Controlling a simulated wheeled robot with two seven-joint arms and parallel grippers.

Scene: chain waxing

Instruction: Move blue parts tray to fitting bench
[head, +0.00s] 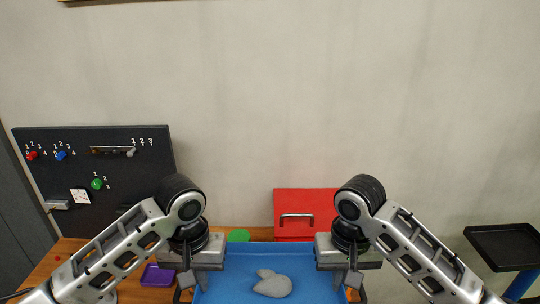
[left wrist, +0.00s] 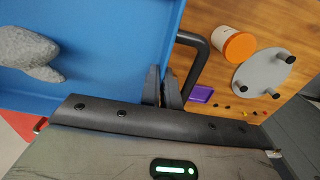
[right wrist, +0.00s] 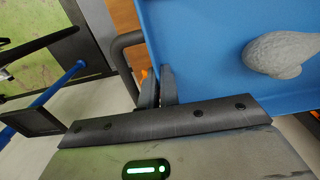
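The blue parts tray (head: 310,262) is low in the middle of the head view, between my two arms. A grey lumpy object (head: 272,285) lies in it. My left gripper (left wrist: 161,88) has its fingertips close together on either side of the tray's edge, beside a dark handle (left wrist: 204,55). My right gripper (right wrist: 158,88) pinches the opposite edge the same way, beside another dark handle (right wrist: 122,52). The tray also shows in the left wrist view (left wrist: 120,40) and in the right wrist view (right wrist: 190,50). I cannot tell which surface is the fitting bench.
A wooden bench (head: 60,262) holds a purple tray (head: 157,275), an orange-lidded tub (left wrist: 238,46) and a grey disc with dark knobs (left wrist: 262,72). A red toolbox (head: 300,205) stands behind the tray. A black pegboard (head: 130,180) is left; a black stand tray (head: 500,245) is right.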

